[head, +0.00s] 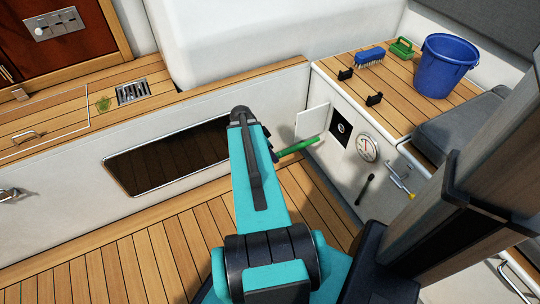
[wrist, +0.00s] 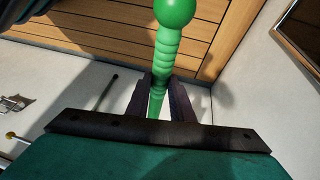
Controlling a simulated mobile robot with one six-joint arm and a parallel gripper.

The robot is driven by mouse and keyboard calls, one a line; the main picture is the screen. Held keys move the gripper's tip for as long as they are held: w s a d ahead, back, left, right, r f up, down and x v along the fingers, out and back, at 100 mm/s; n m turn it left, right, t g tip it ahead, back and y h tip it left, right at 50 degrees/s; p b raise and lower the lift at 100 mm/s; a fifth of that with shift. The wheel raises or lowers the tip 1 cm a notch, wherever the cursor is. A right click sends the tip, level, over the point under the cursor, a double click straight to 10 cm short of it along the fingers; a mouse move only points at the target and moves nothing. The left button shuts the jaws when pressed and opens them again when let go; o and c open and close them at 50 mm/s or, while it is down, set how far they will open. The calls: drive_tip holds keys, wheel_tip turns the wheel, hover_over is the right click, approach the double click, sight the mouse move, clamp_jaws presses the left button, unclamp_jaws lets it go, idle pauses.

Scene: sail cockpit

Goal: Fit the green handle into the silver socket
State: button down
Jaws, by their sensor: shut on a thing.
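The green handle (head: 298,146) sticks out to the right of my gripper (head: 272,156) in the head view, tilted slightly up. In the wrist view the handle (wrist: 167,45) has a ball end and a ribbed grip, and it runs between the two dark fingers of my gripper (wrist: 160,88), which are shut on it. The silver socket (head: 341,128) appears as a small round fitting in a dark square recess in the white wall. The handle's right end is apart from it, to the lower left. The arm hides much of the gripper in the head view.
An open white flap (head: 312,122) stands left of the recess. A round gauge (head: 367,148), a black lever (head: 365,189) and a yellow-tipped metal fitting (head: 400,182) are on the same wall. A blue bucket (head: 446,66) and blue brush (head: 369,56) stand on the bench. The wooden floor (head: 130,250) is clear.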

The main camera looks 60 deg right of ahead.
sight(309, 141)
drive_tip(key=shift+s+d+p, duration=0.2)
drive_tip(key=shift+s+d, duration=1.35)
drive_tip(key=shift+d, duration=0.85)
drive_tip(key=shift+s+d+p, duration=0.2)
drive_tip(key=shift+s+d, duration=1.35)
drive_tip(key=shift+d, duration=0.9)
drive_tip(key=shift+s+d+p, duration=0.2)
drive_tip(key=shift+s+d, duration=1.35)
drive_tip(key=shift+d, duration=0.85)
